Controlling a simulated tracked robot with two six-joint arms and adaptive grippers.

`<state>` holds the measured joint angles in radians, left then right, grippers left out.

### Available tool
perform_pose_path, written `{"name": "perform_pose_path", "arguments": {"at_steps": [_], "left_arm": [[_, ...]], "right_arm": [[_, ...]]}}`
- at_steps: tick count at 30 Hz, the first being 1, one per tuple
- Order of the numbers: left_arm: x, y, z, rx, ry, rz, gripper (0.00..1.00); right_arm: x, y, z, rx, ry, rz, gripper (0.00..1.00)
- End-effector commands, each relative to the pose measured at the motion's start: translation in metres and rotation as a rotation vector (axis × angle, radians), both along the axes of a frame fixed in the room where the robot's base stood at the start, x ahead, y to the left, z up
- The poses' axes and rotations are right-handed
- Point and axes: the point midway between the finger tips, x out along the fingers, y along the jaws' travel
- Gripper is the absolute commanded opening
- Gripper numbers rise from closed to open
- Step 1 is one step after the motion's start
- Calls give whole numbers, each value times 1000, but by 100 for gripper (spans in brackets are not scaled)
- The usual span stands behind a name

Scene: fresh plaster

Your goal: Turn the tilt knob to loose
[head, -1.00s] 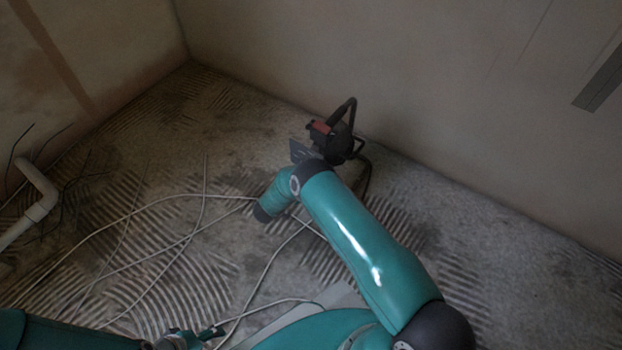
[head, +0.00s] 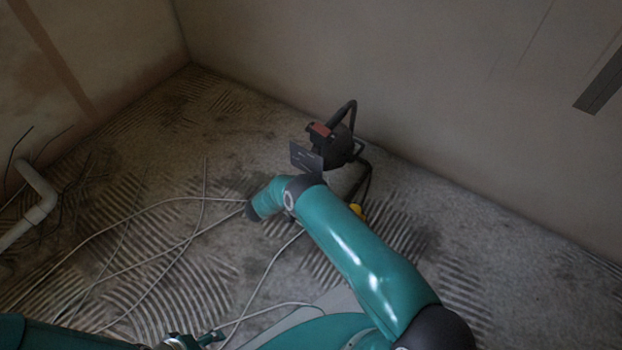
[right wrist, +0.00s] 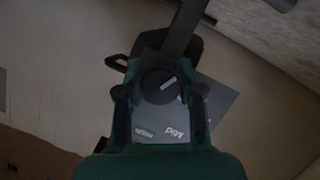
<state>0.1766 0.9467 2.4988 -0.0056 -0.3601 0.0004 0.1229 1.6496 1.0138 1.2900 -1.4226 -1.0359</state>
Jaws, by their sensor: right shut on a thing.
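The tilt knob (right wrist: 157,86) is a round dark knob with a pale pointer line, seen in the right wrist view. It sits on a dark grey plate (right wrist: 222,100) with upside-down white lettering, one word reading "Mid"; another word is too dim to read surely. My right gripper (right wrist: 159,93) is shut on the knob, one finger at each side. In the head view the plate (head: 306,158) shows beside a black device (head: 333,145) with a red patch; my right arm hides the gripper there. My left gripper (head: 205,339) shows only partly at the bottom edge, its fingers unclear.
Pale loose cables (head: 150,205) cross the ridged floor at left. A white pipe (head: 38,205) and dark wires stand by the left wall. The plain wall (head: 430,90) is close behind the device. A small yellow thing (head: 357,210) lies beside my right arm.

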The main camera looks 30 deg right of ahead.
Motion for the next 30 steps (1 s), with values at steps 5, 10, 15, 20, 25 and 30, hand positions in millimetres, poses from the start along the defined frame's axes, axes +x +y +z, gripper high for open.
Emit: {"name": "perform_pose_path", "arguments": {"at_steps": [5,10,15,20,25,30], "left_arm": [[0,0,0,0,0,0,68],[0,0,0,0,0,0,68],[0,0,0,0,0,0,68],[0,0,1,0,0,0,68],[0,0,1,0,0,0,68],[0,0,1,0,0,0,68]], "right_arm": [[1,-2,2,-4,-4,-1,46],[0,-1,1,-2,-2,-1,64],[0,-1,1,-2,-1,-2,64],[0,3,2,-1,-1,0,64],[-3,22,9,-1,0,3,64],[-8,53,20,-2,-2,3,64]]}}
